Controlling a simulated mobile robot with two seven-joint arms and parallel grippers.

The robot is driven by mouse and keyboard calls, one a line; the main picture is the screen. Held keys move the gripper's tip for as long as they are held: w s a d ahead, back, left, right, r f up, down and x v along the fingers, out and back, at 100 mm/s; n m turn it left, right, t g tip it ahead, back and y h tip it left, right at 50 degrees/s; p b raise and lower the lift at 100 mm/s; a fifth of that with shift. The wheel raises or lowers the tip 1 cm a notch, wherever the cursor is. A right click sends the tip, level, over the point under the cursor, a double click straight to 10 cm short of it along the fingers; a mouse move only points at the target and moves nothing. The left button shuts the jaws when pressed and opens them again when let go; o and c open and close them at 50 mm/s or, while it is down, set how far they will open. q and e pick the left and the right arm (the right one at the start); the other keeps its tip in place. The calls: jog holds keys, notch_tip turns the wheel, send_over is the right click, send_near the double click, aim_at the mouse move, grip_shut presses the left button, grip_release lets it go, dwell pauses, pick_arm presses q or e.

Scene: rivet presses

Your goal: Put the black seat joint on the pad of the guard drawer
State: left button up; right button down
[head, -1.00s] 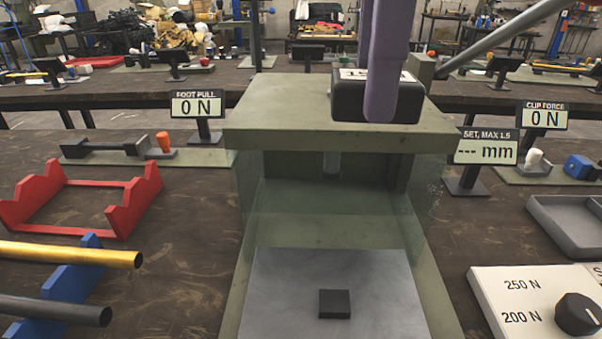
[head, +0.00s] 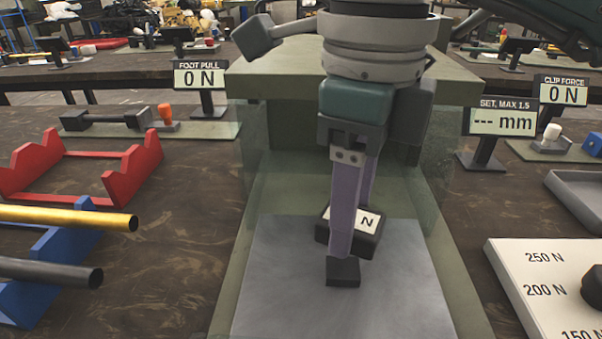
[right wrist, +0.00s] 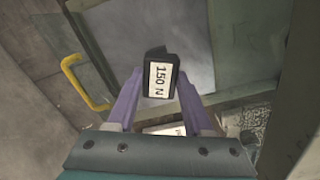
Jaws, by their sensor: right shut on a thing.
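The black seat joint (head: 350,232) is a dark block with a white label. In the right wrist view the label on the joint (right wrist: 161,82) reads 150 N. My right gripper (head: 347,245) has purple fingers and is shut on it. The guard drawer (head: 285,290) is a grey metal plate in front of the green press. The near finger hides part of the joint. My left gripper is not in view.
The green press (head: 260,85) with clear side guards rises behind the drawer. A red rack (head: 130,180) and a blue rack (head: 45,265) with rods are on the left. A white dial panel (head: 530,285) stands on the right. A yellow handle (right wrist: 85,85) shows in the right wrist view.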

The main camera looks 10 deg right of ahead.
aim_at(343, 267)
jog(key=shift+f, duration=2.25)
jog(key=shift+f+b, duration=0.1)
jog(key=shift+b, duration=0.2)
jog(key=shift+c, duration=1.5)
grip_release()
notch_tip(343, 267, up, 12)
jog(key=shift+r+p, duration=0.15)
jog(key=shift+p, duration=0.25)
